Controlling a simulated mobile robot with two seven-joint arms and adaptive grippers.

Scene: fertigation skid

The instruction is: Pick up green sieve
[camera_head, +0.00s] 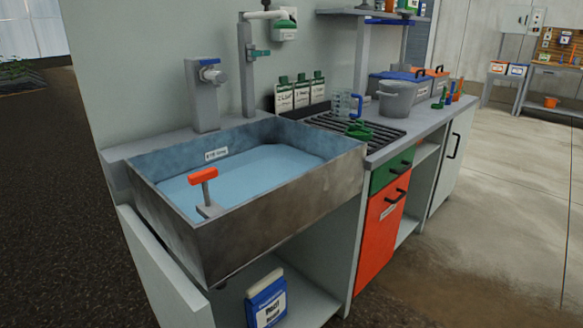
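A small green object that looks like the sieve (359,131) rests on the dark slatted drain rack (385,138), to the right of the sink. It is small in the picture, so its mesh and handle are not clear. A clear measuring jug (346,104) with a blue handle stands just behind it. Neither of my grippers shows in the head view.
A metal sink (285,215) holding water, with an orange-handled lever (203,176), fills the near counter. Behind the rack stand several green-capped bottles (301,92). A grey bucket (396,98) stands to the right. Open concrete floor (480,220) lies right of the counter.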

